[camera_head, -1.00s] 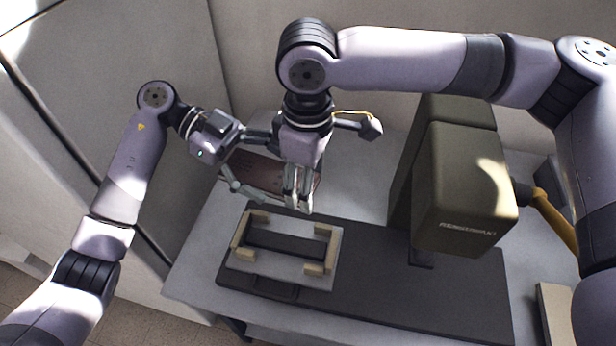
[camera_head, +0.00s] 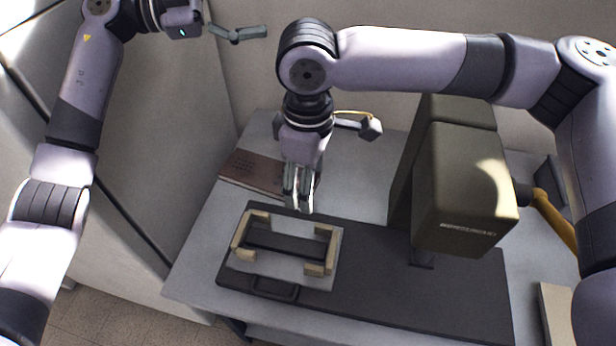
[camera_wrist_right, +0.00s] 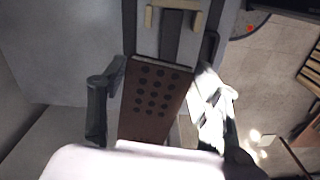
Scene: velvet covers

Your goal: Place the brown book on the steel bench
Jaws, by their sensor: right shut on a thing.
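The brown book (camera_head: 252,170) shows at the back left of the steel bench (camera_head: 205,245) in the head view, partly hidden behind my right gripper. My right gripper (camera_head: 299,203) is shut on it. In the right wrist view the brown book (camera_wrist_right: 150,105), with rows of dark dots on its cover, lies between the two fingers (camera_wrist_right: 155,100). I cannot tell whether the book touches the bench or hangs just above it. My left gripper (camera_head: 240,36) is up at the top left, empty and apart from the book.
A dark mat (camera_head: 375,305) covers the bench's front. On it stand a pale plate with wooden corner blocks (camera_head: 325,268) and a large olive machine (camera_head: 465,190) on the right. Grey panels (camera_head: 165,150) rise at the left. Bare bench shows between book and machine.

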